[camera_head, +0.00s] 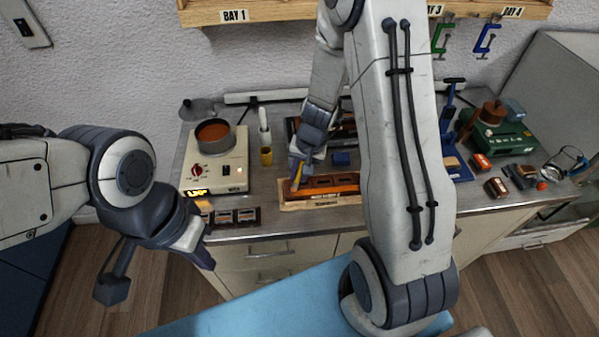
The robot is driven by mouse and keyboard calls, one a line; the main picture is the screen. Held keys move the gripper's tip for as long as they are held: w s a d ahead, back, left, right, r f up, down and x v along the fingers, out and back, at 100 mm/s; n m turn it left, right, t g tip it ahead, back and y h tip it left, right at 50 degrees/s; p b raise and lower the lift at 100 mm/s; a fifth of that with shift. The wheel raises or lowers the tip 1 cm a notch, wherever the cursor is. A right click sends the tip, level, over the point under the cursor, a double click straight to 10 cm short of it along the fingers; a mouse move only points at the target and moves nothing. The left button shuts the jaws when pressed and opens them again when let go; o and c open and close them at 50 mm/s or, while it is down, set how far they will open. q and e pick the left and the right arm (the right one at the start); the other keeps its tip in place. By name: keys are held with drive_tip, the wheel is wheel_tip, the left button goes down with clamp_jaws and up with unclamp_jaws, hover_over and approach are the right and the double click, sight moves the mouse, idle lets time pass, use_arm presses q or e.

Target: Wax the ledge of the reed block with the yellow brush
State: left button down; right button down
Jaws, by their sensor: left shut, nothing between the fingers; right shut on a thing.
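The reed block (335,186), a long orange-brown wooden block with recesses along its top, lies on a pale sheet (290,207) near the front edge of the bench. My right gripper (299,159) is over the block's left end, shut on the yellow brush (296,173), which points down. The brush tip is small and partly hidden, so I cannot tell whether it touches the ledge. My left gripper (203,261) is shut and empty, low in front of the bench, left of the block.
A hotplate (222,175) with a pot (214,133) of orange-brown liquid stands left of the block. A yellow cup (266,155) is behind. Small dark blocks (245,215) lie at the front left. Tools and a green case (497,137) crowd the right side.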

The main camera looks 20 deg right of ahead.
drive_tip(key=shift+f+b, duration=0.5)
drive_tip(key=shift+b, duration=0.05)
drive_tip(key=shift+s+d+r+b, duration=0.1)
drive_tip(key=shift+s+d+b, duration=0.1)
drive_tip(key=shift+d, duration=0.35)
drive_tip(key=shift+s+d+b, duration=0.1)
drive_tip(key=shift+s+d, duration=0.1)
drive_tip(key=shift+d, duration=0.3)
drive_tip(key=shift+w+a, duration=0.2)
drive_tip(key=shift+a, duration=0.4)
drive_tip(key=shift+w+a, duration=0.15)
drive_tip(key=shift+a, duration=0.4)
drive_tip(key=shift+d, duration=0.15)
